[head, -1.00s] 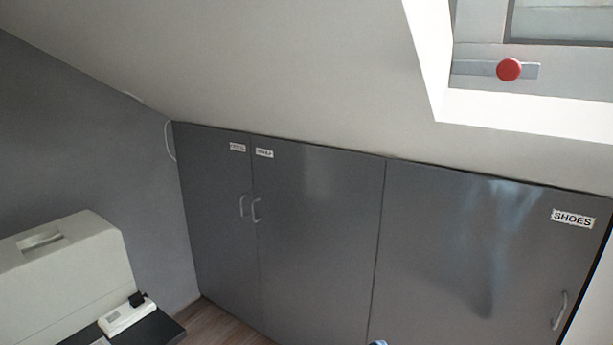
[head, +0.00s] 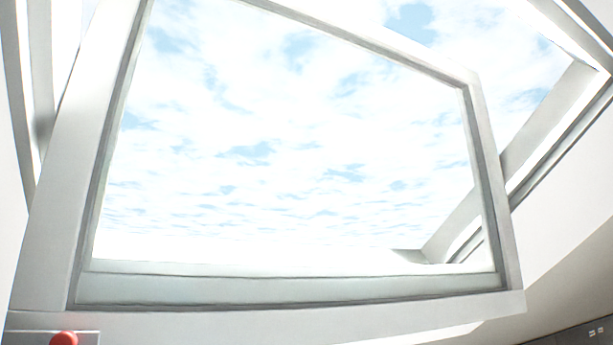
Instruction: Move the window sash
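The window sash (head: 300,290) fills most of the head view. It is a pale grey frame around a large pane, with bright sky and clouds showing through. It stands at an angle to the fixed window frame (head: 560,130), with open sky between them on the right, so the sash is open. A red knob (head: 64,339) on a light metal plate (head: 88,337) sits at its lower left corner, cut by the picture's bottom edge. Neither gripper is in view.
The white window reveal (head: 575,225) and sloping ceiling lie at the right. A dark grey cupboard front (head: 580,338) with small labels shows at the lower right corner. Another pale frame part (head: 40,80) runs down the left edge.

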